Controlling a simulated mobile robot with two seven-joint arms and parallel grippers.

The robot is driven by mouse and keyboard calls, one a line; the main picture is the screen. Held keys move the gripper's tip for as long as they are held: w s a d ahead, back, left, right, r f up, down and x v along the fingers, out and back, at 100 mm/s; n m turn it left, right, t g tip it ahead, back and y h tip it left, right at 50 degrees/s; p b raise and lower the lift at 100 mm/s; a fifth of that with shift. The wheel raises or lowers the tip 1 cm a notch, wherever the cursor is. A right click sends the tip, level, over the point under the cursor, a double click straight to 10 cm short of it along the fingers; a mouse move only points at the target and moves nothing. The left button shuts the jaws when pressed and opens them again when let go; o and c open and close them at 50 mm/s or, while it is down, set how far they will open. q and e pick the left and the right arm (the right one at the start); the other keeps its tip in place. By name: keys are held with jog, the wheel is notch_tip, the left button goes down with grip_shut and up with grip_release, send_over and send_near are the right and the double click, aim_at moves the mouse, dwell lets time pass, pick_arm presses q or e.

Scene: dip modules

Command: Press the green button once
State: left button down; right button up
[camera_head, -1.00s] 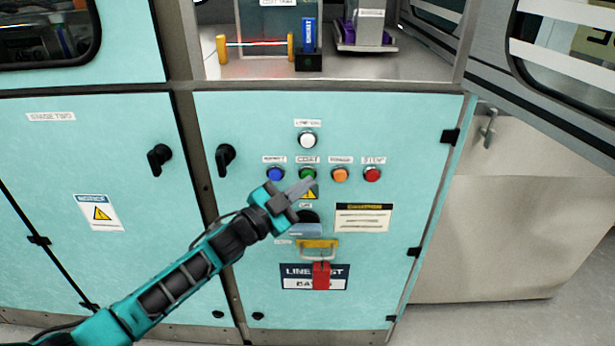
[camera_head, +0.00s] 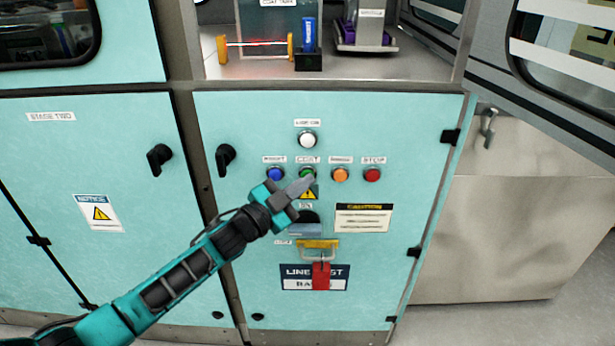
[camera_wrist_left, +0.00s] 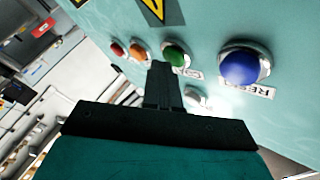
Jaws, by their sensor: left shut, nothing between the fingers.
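The green button (camera_head: 306,172) sits in a row on the teal cabinet door, under a small label. In the wrist view the green button (camera_wrist_left: 175,53) shows just beyond my fingertips and a little to their right. My left gripper (camera_head: 309,181) is shut and empty, its tips just below the green button in the head view. My left gripper (camera_wrist_left: 160,68) also shows in the wrist view, pointing toward the panel. I cannot tell whether the tips touch the button. My right gripper is out of view.
A blue button (camera_head: 275,174) is to the left, orange (camera_head: 340,174) and red (camera_head: 372,174) buttons to the right, and a white button (camera_head: 307,140) above. Below are a warning triangle and a red tag (camera_head: 321,275) on a hasp. Black door handles (camera_head: 226,158) stick out on the left.

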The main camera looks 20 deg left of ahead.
pick_arm(q)
jog(key=shift+s+d+p, duration=0.2)
jog(key=shift+s+p, duration=0.25)
jog(key=shift+s, duration=0.3)
jog(key=s+p, duration=0.1)
jog(key=s, duration=0.1)
jog(key=s+d+p, duration=0.1)
jog(key=s, duration=0.1)
jog(key=shift+s+d+p, duration=0.2)
jog(key=shift+s+p, duration=0.1)
jog(key=shift+s, duration=0.1)
dwell(0.4)
